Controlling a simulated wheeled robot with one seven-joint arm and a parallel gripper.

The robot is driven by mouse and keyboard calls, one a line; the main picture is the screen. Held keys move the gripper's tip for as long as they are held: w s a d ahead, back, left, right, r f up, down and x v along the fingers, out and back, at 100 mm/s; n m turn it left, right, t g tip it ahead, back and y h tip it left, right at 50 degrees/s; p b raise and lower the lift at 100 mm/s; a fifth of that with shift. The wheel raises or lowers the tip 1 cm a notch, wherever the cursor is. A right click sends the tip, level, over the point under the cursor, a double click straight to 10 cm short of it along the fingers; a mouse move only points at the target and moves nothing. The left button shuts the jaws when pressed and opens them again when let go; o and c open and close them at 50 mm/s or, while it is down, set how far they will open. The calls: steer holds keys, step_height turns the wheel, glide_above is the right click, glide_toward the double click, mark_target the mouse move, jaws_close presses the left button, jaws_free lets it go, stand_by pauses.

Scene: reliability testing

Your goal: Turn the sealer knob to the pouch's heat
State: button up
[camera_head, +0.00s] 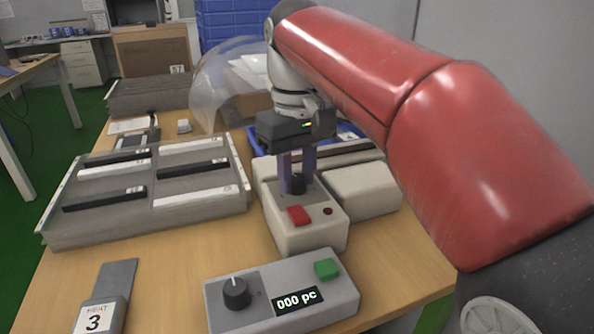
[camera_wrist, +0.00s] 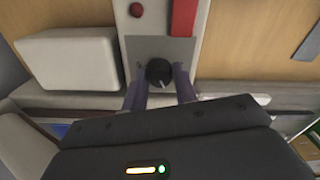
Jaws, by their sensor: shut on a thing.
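The cream sealer (camera_head: 305,238) stands on the table with a red button, a dark red lamp and a black knob (camera_head: 297,184) on top. In the wrist view the knob (camera_wrist: 158,72) sits on a grey plate and its white mark points to the lower right. My gripper (camera_head: 298,178) reaches down from above, with its two purple-grey fingers shut on either side of the knob. Any numbers around the knob cannot be read. The grey pouch (camera_head: 117,274) lies at the front left; its white label reads HEAT 3.
A grey counter box (camera_head: 245,315) with its own black knob, a green button and a "000 pc" display stands in front of the sealer. A grey slotted rack (camera_head: 150,222) with black and white bars stands left. A blue tray (camera_head: 263,140) is partly hidden behind my gripper.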

mark_target(297, 177)
steer(key=shift+m, duration=2.3)
steer(key=o, duration=1)
steer(key=shift+r, duration=3.95)
